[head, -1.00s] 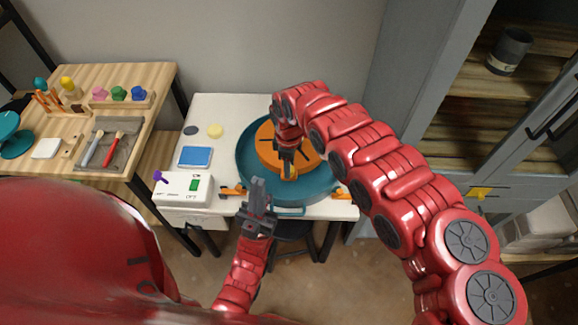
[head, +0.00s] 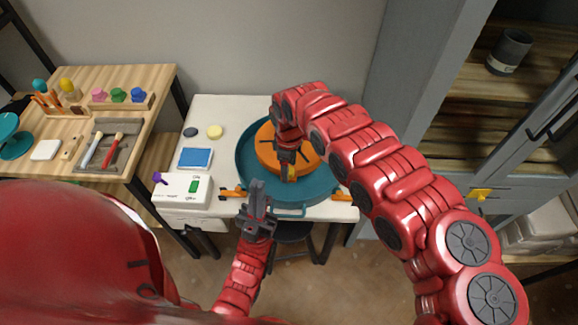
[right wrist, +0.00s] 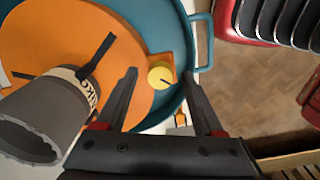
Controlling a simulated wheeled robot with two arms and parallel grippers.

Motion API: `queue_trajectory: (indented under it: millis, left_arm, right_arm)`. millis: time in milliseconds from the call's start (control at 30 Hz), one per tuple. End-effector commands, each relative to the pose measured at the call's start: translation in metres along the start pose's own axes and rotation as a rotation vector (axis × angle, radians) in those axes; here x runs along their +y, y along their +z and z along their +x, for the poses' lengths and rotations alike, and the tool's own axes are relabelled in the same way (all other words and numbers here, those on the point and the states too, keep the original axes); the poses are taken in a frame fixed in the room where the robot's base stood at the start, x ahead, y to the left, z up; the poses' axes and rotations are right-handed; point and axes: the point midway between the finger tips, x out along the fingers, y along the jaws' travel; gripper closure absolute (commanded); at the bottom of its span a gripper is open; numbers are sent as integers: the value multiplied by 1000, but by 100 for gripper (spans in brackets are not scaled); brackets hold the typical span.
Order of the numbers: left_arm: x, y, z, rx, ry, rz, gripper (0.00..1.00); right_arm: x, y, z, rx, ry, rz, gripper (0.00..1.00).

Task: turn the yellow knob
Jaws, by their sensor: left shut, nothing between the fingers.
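The yellow knob is a small round disc with a dark line on it, and it shows in the right wrist view (right wrist: 160,77). It sits on an orange block at the edge of the orange disc (right wrist: 105,60), inside a teal basin (right wrist: 178,30). My right gripper (right wrist: 161,80) is open, with one finger on each side of the knob in that view; I cannot tell whether they touch it. In the head view the right gripper (head: 288,172) largely covers the knob. My left gripper (head: 257,188) is shut and empty, in front of the basin.
A white control box (head: 182,191) with a purple knob (head: 159,179) is left of the basin. A wooden table (head: 145,85) with tools is further left, a grey cabinet (head: 410,120) right.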

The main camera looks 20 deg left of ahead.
Motion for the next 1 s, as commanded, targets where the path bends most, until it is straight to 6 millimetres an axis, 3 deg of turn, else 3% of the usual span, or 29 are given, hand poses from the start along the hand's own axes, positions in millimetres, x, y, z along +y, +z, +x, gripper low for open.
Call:
queue_trajectory:
  millis: [233,367,533,800,1000]
  left_arm:
    - [0,0,0,0,0,0,100]
    - [0,0,-2,0,0,0,100]
    - [0,2,-9,0,0,0,100]
    - [1,4,-25,0,0,0,100]
    - [2,6,-32,0,0,0,100]
  right_arm:
    - [0,0,-1,0,0,0,31]
    - [1,0,-11,1,3,0,31]
    - [3,0,-45,3,9,1,31]
    - [2,0,-116,4,7,0,31]
    - [0,-1,-155,1,2,-1,31]
